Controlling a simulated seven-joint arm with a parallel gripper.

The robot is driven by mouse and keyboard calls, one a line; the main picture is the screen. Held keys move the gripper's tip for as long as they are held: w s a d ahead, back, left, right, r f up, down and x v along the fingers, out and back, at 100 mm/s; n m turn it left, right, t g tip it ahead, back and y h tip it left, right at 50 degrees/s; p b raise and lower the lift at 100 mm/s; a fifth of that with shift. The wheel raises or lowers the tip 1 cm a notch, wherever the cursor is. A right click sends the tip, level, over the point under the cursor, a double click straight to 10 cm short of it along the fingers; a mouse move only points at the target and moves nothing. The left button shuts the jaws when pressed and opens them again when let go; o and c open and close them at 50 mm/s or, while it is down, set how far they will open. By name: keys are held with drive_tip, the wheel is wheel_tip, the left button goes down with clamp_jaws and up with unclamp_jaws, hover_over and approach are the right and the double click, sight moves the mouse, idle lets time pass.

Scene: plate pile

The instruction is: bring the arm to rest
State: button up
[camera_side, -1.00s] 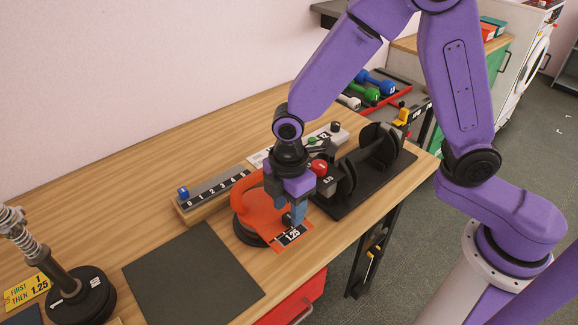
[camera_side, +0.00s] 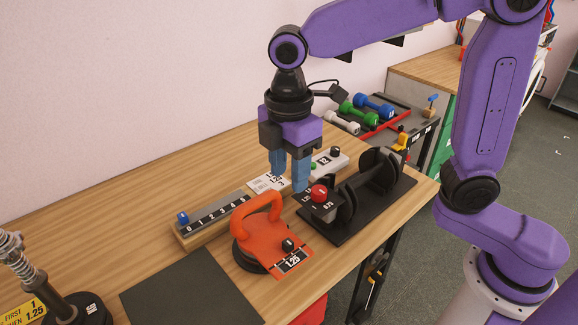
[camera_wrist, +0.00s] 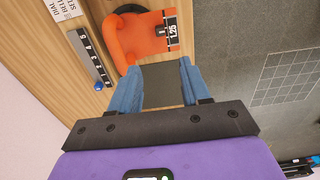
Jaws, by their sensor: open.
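My gripper (camera_side: 289,186) is open and empty, with its blue fingers pointing down above the table. In the wrist view my gripper (camera_wrist: 158,82) shows both fingers apart with nothing between them. Below and in front of it stands an orange piece with a loop handle (camera_side: 262,219) and a flat label reading 1.25, on a dark round plate (camera_side: 247,260). The orange piece also shows at the top of the wrist view (camera_wrist: 150,45). The gripper is clear of it in the side view.
A numbered slider strip (camera_side: 213,213) lies behind the orange piece. A dark rack (camera_side: 391,196) with round plates and a red-knobbed piece (camera_side: 319,194) stand to the right. A dark mat (camera_side: 190,292) and a spring post (camera_side: 68,302) are at left. Dumbbells (camera_side: 359,115) lie farther back.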

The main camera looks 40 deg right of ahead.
idle(0.3)
drive_tip(key=s+d+f+m, duration=0.2)
drive_tip(key=s+d, duration=0.6)
drive_tip(key=s, duration=0.1)
drive_tip(key=s+d+f+m, duration=0.3)
drive_tip(key=s+d, duration=0.6)
drive_tip(key=shift+s+d+f, duration=0.15)
drive_tip(key=shift+s+f, duration=0.1)
drive_tip(key=shift+s, duration=0.05)
